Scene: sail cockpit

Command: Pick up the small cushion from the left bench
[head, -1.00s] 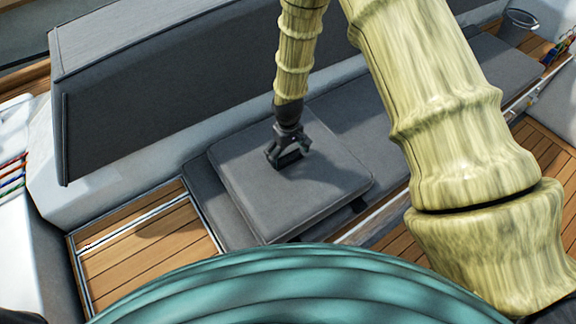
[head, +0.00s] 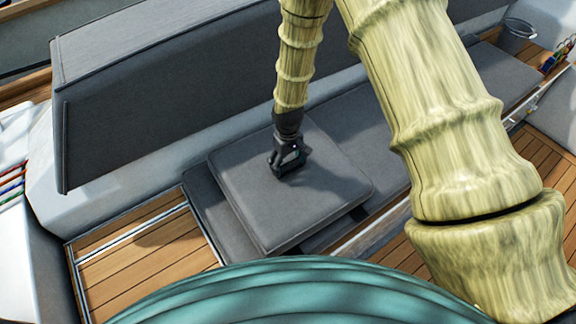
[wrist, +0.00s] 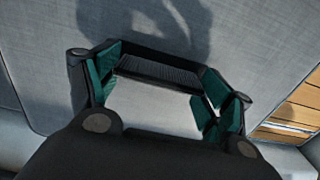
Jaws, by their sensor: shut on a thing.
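The small cushion (head: 252,203) is a flat, square grey pad over the left bench (head: 345,108) in the head view. Its grey top also fills much of the wrist view (wrist: 45,75). My gripper (head: 286,163) is at the middle of its top, pointing down. In the wrist view my gripper's green-padded fingers (wrist: 160,88) stand apart with a dark ribbed bar (wrist: 158,71) between them, which looks like a handle on the cushion. My gripper is shut on the cushion there. The contact itself is partly hidden. I cannot tell how far the cushion is off the bench.
A tall grey backrest (head: 170,90) stands behind the cushion at the left. Wooden decking (head: 150,250) lies at the front left, and more planks (head: 548,150) at the right. A grey bucket (head: 516,36) and coloured ropes (head: 556,58) are at the far right.

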